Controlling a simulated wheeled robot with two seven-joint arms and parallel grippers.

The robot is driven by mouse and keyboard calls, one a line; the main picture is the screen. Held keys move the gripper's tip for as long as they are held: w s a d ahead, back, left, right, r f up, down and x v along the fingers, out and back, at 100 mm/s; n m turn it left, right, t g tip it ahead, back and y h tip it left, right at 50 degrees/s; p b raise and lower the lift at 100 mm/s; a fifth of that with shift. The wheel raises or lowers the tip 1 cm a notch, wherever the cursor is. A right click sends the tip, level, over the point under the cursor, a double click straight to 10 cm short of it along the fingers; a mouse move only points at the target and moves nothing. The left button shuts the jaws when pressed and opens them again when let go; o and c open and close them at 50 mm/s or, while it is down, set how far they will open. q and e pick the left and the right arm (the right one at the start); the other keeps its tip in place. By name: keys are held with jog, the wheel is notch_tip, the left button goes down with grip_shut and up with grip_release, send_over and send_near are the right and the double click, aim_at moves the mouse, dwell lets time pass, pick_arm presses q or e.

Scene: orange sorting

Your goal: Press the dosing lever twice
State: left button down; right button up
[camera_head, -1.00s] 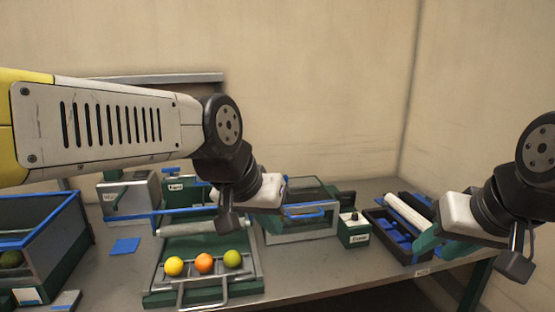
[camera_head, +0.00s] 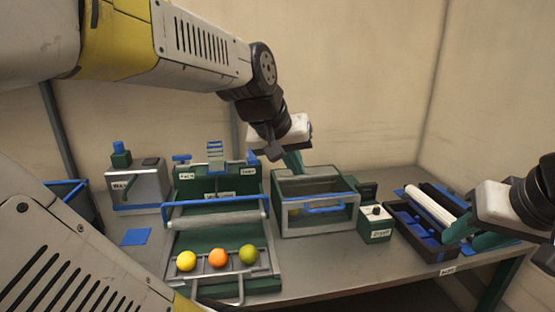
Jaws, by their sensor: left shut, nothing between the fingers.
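A grey box (camera_head: 150,190) marked with a label that seems to read "WAX" stands at the back left of the bench. A dark green lever (camera_head: 126,183) sits on its front, and a blue-topped knob (camera_head: 119,148) stands on its top. I cannot tell for sure which is the dosing lever. My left gripper (camera_head: 294,162) is shut and empty, fingers down, above the grey-framed box and well right of the lever. My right gripper (camera_head: 472,240) is open and empty at the right, by the dark tray.
A green press with a blue bar (camera_head: 213,202) stands right of the wax box, with yellow, orange and green fruit (camera_head: 218,258) in its front rack. A grey-framed box (camera_head: 318,222), a small labelled box (camera_head: 376,226) and a dark tray (camera_head: 425,242) follow. A blue pad (camera_head: 135,237) lies flat.

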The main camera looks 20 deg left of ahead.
pick_arm(q)
jog(key=w+a+r+n+t+y, duration=0.1)
jog(key=w+a+n, duration=0.2)
jog(key=w+a, duration=0.4)
jog(key=w+a+r+n+y, duration=0.15)
jog(key=w+a, duration=0.25)
jog(key=w, duration=0.5)
jog(key=n+t+y, duration=0.1)
jog(key=n, duration=0.4)
send_over(252, 160)
notch_tip(252, 160, down, 3)
jog(key=shift+a+r, duration=0.1)
jog(key=shift+f, duration=4.45)
jog(key=shift+f, duration=0.15)
jog(key=shift+f, duration=0.3)
